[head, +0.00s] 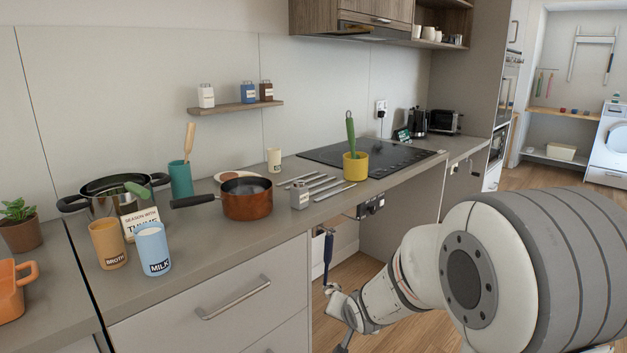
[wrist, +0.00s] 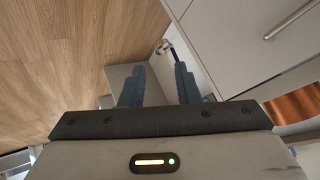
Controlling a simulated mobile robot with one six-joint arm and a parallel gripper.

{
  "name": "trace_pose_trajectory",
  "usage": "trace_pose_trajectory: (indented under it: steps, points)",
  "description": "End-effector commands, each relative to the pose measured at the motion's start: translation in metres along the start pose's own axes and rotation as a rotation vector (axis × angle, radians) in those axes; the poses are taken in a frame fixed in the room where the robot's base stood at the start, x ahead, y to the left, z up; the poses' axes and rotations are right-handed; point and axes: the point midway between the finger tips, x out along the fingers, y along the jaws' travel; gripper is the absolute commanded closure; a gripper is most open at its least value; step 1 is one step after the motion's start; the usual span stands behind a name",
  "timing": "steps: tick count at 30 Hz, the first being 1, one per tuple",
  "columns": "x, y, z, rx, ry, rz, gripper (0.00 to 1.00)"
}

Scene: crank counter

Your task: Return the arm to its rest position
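My gripper (wrist: 158,76) shows in the wrist view with its two dark blue-grey fingers apart and nothing between them. It is open. In the head view my arm comes in from the right and ends low beside the drawers, where the fingers cannot be made out clearly. A crank with a blue handle (head: 328,252) hangs below the counter's front edge, just above the end of my arm in the head view. In the wrist view the crank (wrist: 164,47) lies beyond the fingertips, and the fingers appear apart from it.
A drawer front (head: 150,325) stands left of the arm's end. The counter (head: 228,245) above holds pots, a copper pan (head: 247,199), a milk cup (head: 152,250), a broth cup (head: 107,246) and a yellow pot (head: 356,168). The wooden floor (wrist: 50,60) is clear.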

Motion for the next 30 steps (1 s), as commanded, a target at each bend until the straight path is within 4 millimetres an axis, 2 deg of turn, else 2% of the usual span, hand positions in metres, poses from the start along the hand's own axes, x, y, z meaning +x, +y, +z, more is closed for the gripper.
trace_pose_trajectory:
  steps: [1,7,13,24,30]
  points:
    - [-0.024,0.001,-0.009,-0.019,-0.008,0.023,0.71]
    - [-0.088,0.018,-0.017,-0.096,-0.078,0.115,0.71]
    - [-0.155,0.032,-0.017,-0.172,-0.167,0.183,0.71]
    - [-0.274,0.048,0.004,-0.301,-0.367,0.235,0.71]
    - [-0.317,0.051,0.019,-0.353,-0.455,0.228,0.71]
